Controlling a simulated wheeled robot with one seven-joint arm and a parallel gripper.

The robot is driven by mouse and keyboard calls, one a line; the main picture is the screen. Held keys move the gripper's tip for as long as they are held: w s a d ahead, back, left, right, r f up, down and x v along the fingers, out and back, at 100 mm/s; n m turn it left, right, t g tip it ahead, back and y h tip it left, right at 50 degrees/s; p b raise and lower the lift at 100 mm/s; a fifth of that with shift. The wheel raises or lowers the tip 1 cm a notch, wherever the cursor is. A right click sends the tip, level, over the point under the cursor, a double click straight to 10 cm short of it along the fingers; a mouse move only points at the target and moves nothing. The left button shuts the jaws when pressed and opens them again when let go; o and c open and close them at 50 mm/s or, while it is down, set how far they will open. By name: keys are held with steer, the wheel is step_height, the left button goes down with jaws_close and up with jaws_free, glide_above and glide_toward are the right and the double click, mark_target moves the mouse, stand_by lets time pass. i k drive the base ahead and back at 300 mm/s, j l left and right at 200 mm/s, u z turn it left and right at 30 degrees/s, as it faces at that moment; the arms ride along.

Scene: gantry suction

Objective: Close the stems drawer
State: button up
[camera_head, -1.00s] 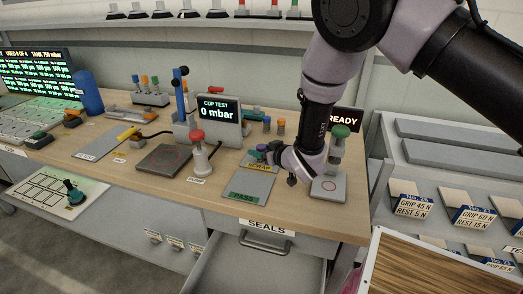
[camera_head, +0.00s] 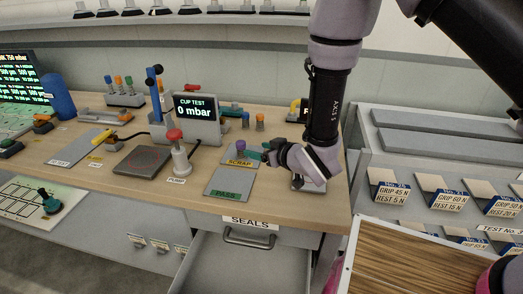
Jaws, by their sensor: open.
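An open drawer (camera_head: 262,262) juts out below the bench at the bottom of the head view. Its front lies below the picture, so no stems label shows. Above it is a closed drawer front labelled SEALS (camera_head: 250,222), with a bar handle (camera_head: 249,237). My gripper (camera_head: 264,153) is open above the bench top, beside the SCRAP pad and well above and behind the open drawer. A cup with a purple top (camera_head: 241,147) stands on the SCRAP pad (camera_head: 243,160), just left of the fingers. My wrist hides part of the bench behind it.
The PASS pad (camera_head: 225,194), a red-topped pump post (camera_head: 178,153) and the cup test display (camera_head: 196,120) stand left of my gripper. A wood-topped surface (camera_head: 410,262) is at lower right, near the open drawer. Grip bins line the right side.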

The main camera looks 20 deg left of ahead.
mark_target(211, 265)
steer(key=k+l, duration=0.1)
steer(key=l, duration=0.25)
steer(key=k+l, duration=0.1)
steer(key=l, duration=0.2)
steer(key=k+l, duration=0.15)
steer(key=l, duration=0.2)
steer(key=k+l, duration=0.1)
steer(key=l, duration=0.2)
